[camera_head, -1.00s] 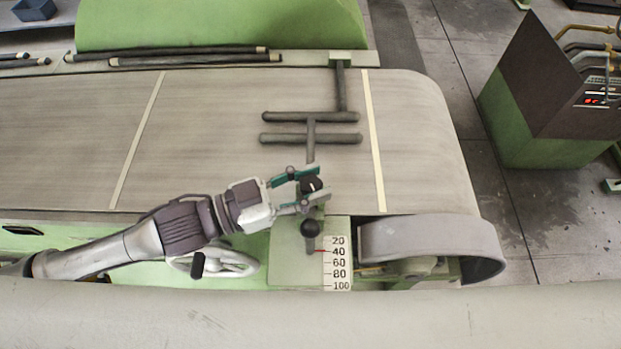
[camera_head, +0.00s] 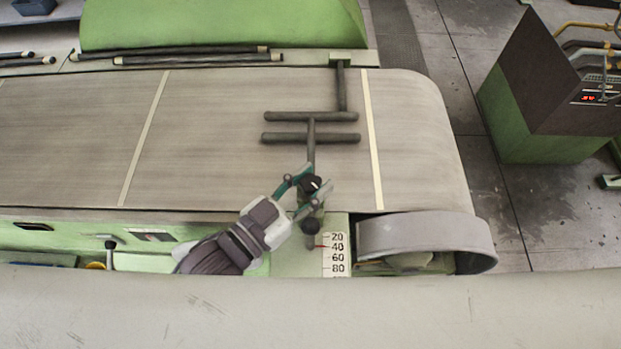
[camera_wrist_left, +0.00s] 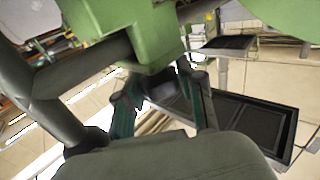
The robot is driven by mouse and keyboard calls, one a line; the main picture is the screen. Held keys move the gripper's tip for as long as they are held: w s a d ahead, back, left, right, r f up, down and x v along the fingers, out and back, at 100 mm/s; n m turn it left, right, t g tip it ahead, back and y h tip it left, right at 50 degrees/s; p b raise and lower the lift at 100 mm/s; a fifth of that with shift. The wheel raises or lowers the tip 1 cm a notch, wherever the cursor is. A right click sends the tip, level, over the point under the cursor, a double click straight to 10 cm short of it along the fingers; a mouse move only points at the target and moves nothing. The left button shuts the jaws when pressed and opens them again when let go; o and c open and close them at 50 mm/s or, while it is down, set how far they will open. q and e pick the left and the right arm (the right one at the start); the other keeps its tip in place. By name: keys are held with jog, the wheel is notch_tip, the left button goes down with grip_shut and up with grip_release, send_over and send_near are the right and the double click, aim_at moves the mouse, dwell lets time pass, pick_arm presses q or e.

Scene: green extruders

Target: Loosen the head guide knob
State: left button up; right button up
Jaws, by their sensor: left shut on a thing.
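The head guide knob (camera_head: 310,184) is small and black with a white mark. It sits at the near end of the dark head guide bar (camera_head: 311,152), at the belt's near edge. My left gripper (camera_head: 308,187) reaches it from the lower left, with its teal fingers on either side of the knob and shut on it. My right gripper is not in view.
The belt (camera_head: 220,130) is wide and bare apart from the T-shaped bars. A grey end roller cover (camera_head: 425,235) is at the right. A control cabinet (camera_head: 545,110) stands farther right.

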pick_arm(q)
jog(key=shift+r, duration=0.1)
jog(key=o, duration=1.2)
jog(key=shift+c, duration=0.2)
